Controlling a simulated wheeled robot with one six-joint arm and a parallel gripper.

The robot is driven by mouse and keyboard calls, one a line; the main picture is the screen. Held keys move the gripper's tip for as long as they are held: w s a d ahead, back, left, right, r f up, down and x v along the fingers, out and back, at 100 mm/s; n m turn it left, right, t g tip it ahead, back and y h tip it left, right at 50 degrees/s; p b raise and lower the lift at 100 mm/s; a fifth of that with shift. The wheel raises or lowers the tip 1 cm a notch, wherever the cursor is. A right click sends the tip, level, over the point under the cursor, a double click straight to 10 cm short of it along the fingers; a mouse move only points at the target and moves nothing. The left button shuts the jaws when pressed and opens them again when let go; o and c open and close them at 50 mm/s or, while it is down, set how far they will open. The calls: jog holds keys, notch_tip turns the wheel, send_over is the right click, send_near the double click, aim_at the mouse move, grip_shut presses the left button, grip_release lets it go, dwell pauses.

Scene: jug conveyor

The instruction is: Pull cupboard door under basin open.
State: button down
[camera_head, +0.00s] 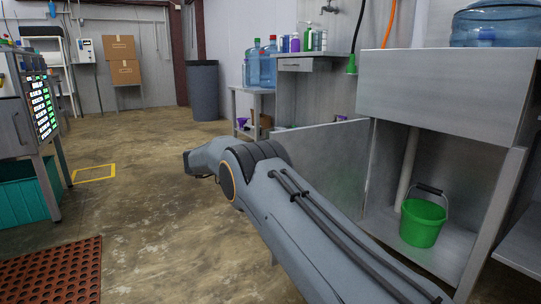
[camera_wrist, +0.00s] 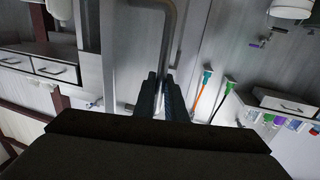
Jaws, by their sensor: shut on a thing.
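The cupboard under the grey basin (camera_head: 440,92) is open at the front. Its flat grey door (camera_head: 328,150) stands swung outward to the left, well away from the opening. In the wrist view, the door fills the upper middle (camera_wrist: 215,60), with a bent grey bar handle (camera_wrist: 171,28) on it. My gripper (camera_wrist: 161,80) has its two dark fingers shut on the handle's lower end. In the head view, my arm covers the lower part of the door, and the fingers and handle are hidden.
A green bucket (camera_head: 422,222) stands inside the cupboard beside a pale pipe (camera_head: 408,168). A small table (camera_head: 245,106) with water jugs stands behind the door. A teal bin (camera_head: 24,192) and a red-brown mat (camera_head: 55,272) are at left. The middle floor is clear.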

jog(key=shift+d, duration=0.1)
jog(key=c, duration=1.8)
grip_release()
jog(key=shift+d, duration=0.1)
jog(key=shift+a, duration=0.2)
jog(key=p+v, duration=0.1)
jog(key=v, duration=0.6)
jog(key=shift+s+a, duration=0.1)
jog(key=shift+a, duration=0.25)
